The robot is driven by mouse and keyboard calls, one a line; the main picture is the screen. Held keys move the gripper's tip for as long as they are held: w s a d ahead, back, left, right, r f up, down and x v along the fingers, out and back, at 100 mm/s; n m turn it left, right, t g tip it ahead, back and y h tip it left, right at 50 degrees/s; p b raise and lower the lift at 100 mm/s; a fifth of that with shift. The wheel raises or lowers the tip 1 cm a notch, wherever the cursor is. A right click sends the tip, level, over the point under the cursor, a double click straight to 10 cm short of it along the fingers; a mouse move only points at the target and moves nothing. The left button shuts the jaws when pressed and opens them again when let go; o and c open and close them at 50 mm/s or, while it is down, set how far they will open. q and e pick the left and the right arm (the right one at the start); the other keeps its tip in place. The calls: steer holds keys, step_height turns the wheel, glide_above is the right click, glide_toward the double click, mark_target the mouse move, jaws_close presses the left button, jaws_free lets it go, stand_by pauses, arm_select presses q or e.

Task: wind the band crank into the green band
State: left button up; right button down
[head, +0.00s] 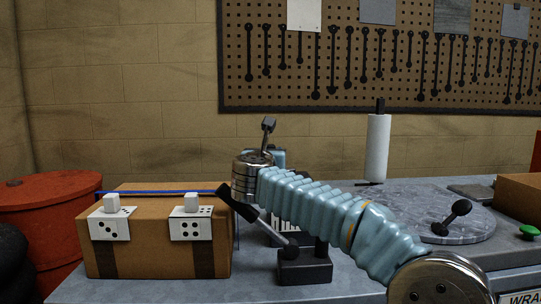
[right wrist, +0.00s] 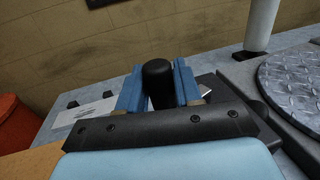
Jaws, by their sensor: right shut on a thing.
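My right gripper (right wrist: 160,88) is shut on a rounded black knob (right wrist: 157,72) between its blue fingers in the right wrist view. The knob looks like the band crank's handle, but the rest of the crank is hidden. In the head view my right arm reaches in from the lower right, and its wrist hides the fingers and the knob. A white card with dark marks (head: 279,209) shows partly behind the arm. No green band is visible in either view. My left gripper is not in view.
A black-handled lever (head: 237,204) leans up-left from a black base (head: 305,270). A cardboard box (head: 150,258) with dotted cards stands left, before a red drum (head: 50,195).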

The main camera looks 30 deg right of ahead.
steer(key=c, duration=0.9)
jaws_free()
steer(key=b+v, duration=0.1)
steer(key=v, duration=0.6)
steer(key=shift+s+a+b, duration=0.15)
steer(key=shift+b, duration=0.25)
steer(key=shift+c, duration=0.4)
